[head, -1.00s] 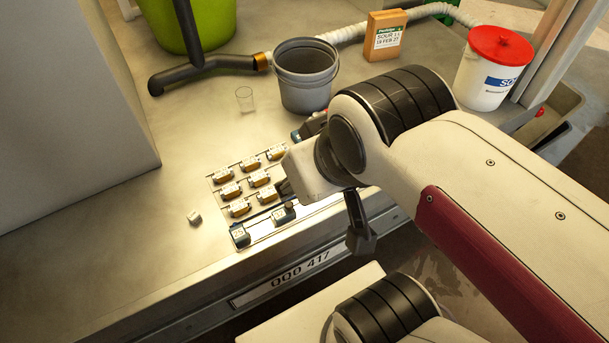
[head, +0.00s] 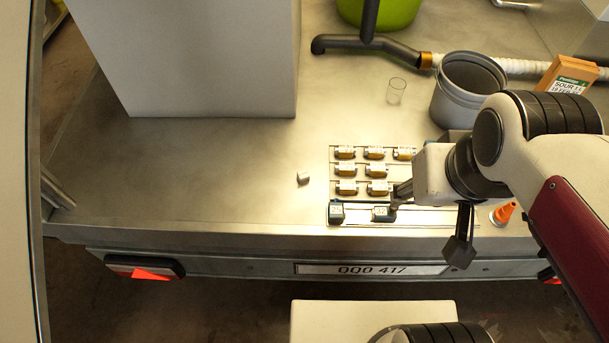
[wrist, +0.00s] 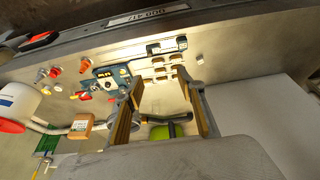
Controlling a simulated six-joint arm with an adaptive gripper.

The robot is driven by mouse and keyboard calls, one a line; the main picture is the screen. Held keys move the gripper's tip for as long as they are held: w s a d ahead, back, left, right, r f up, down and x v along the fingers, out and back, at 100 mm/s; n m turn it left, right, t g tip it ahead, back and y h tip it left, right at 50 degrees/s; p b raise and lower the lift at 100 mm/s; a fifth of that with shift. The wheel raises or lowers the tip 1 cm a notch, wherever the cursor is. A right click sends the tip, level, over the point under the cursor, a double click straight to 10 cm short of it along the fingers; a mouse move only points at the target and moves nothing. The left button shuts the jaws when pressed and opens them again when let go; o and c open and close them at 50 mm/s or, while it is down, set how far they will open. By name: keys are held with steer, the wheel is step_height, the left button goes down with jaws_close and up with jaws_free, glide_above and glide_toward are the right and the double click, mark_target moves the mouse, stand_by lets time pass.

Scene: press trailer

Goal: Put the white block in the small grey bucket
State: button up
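The white block (head: 304,177), a small pale cube, lies on the metal surface left of the board of yellow-labelled pieces in the head view. The small grey bucket (head: 447,108) stands upright behind the board, partly hidden by my arm. No block shows in its visible opening. My gripper (head: 398,193) is over the right part of the board, to the right of the block and apart from it. In the wrist view my gripper (wrist: 165,82) has its two fingers spread wide with nothing held between them.
The board (head: 333,190) holds several small pieces. A clear cup (head: 396,90) stands left of the bucket, with a black pipe (head: 375,44) behind. A tall grey box (head: 200,60) stands at the back left. The surface left of the block is clear.

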steer(key=w+f, duration=0.1)
steer(key=m+g+y, duration=0.4)
steer(key=m+g, duration=0.2)
steer(key=m, duration=0.5)
glide_toward(305, 171)
steer(key=s+f, duration=0.1)
steer(key=s+d+f, duration=0.1)
steer(key=s, duration=0.1)
steer(key=shift+s+f, duration=0.25)
steer(key=shift+f, duration=0.1)
steer(key=w+m, duration=0.1)
steer(key=w+a, duration=0.1)
steer(key=w+r+m, duration=0.1)
steer(key=shift+a+r+m, duration=0.15)
steer(key=shift+a+m, duration=0.1)
steer(key=shift+m, duration=0.05)
steer(key=shift+x, duration=1.35)
